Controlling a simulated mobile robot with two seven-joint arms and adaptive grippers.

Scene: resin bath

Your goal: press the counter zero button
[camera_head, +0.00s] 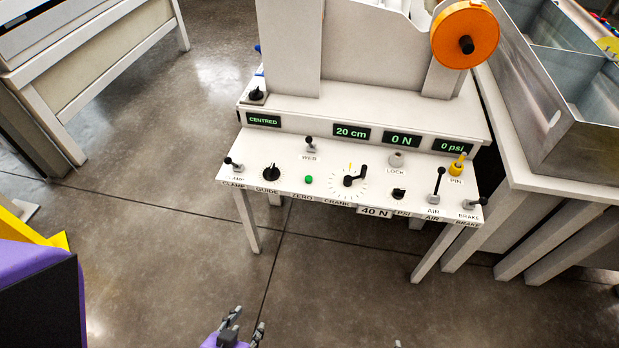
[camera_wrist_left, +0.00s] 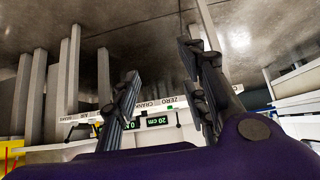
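The counter zero button is a small green button (camera_head: 308,179) above the ZERO label on the white control panel (camera_head: 225,178). The counter display (camera_head: 351,132) above it reads 20 cm. My left gripper (camera_head: 247,321) is at the bottom edge of the head view, in front of and apart from the panel. In the left wrist view its fingers (camera_wrist_left: 160,66) are spread with nothing between them; the panel edge with the ZERO label (camera_wrist_left: 175,100) shows beyond, upside down. Only a tiny tip at the bottom edge (camera_head: 397,345) may be my right gripper.
A crank (camera_head: 355,180) is right of the button and a guide knob (camera_head: 271,173) left of it. A WEB lever (camera_head: 310,143) stands behind it. An orange roll (camera_head: 465,34) is above the machine. Open floor lies in front.

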